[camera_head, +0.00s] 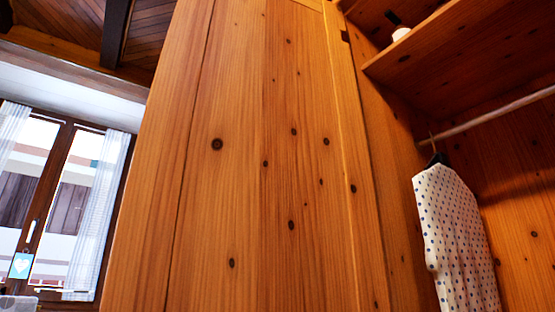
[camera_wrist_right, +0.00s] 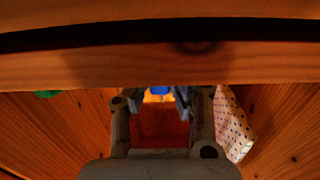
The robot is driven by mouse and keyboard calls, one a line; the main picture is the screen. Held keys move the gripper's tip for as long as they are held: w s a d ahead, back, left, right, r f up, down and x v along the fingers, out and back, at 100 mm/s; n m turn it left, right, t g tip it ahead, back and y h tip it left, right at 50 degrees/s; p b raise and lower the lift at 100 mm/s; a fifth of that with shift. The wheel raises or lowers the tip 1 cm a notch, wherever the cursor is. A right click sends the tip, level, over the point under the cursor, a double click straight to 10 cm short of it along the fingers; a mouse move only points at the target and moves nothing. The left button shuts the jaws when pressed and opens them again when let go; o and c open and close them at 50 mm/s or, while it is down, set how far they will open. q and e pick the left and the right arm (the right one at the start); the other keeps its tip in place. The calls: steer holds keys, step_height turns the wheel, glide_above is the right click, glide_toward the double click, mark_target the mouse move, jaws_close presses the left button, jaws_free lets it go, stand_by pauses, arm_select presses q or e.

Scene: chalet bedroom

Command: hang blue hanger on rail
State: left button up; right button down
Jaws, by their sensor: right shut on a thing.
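The rail (camera_head: 500,117) is a pale round bar running across the inside of the open wooden wardrobe at the right of the head view. My right gripper (camera_wrist_right: 161,97) shows only in the right wrist view, inside the wardrobe. It is shut on the blue hanger (camera_wrist_right: 160,90), of which only a small blue patch shows between the fingers. The rest of the hanger is hidden. I cannot tell how close the hanger is to the rail. My left gripper is in neither view.
A white dotted garment (camera_head: 455,235) hangs on a dark hanger at the rail's left end; it also shows in the wrist view (camera_wrist_right: 232,125). A shelf (camera_head: 430,42) with a small white item (camera_head: 400,33) is above. A closed wooden door (camera_head: 260,170) fills the middle. A green thing (camera_wrist_right: 47,93) shows at left.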

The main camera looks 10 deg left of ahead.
steer(key=shift+r, duration=0.1)
stand_by(0.4)
steer(key=shift+r+p, duration=1)
steer(key=shift+r, duration=1.2)
